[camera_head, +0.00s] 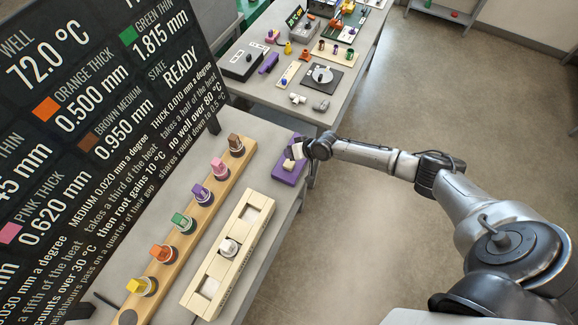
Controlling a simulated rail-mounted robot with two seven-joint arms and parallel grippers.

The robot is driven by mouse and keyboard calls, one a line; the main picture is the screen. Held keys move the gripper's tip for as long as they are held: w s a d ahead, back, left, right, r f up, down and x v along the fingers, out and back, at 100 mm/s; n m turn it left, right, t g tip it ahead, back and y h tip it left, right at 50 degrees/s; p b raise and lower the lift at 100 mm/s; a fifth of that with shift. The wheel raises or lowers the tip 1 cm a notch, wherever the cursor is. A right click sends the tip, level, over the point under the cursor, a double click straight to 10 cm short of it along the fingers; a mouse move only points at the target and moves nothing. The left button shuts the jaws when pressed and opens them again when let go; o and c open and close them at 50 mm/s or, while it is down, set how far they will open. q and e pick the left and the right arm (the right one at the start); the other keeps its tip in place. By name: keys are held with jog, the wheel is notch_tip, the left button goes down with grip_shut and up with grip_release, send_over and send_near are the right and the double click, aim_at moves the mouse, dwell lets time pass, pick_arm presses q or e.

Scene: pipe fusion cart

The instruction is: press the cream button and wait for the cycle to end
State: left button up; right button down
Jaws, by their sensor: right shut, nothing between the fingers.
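The cream button (289,165) sits on a purple box (284,176) at the right edge of the near bench. My right gripper (297,151) is shut and empty, right over the button's far side. I cannot tell whether its fingertips touch the button. The large black display (95,110) at the left reads WELL 72.0 °C and STATE READY. My left gripper is not in view.
A wooden rack (190,235) holds several coloured pieces in a row. A second bench (300,110) behind carries tools and small parts. Open floor lies to the right.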

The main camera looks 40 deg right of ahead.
aim_at(289, 165)
jog(key=shift+f+b, duration=1.1)
jog(key=shift+f, duration=0.5)
dwell(0.7)
jog(key=shift+f, duration=0.1)
jog(key=shift+f+b, duration=0.35)
jog(key=shift+b, duration=0.1)
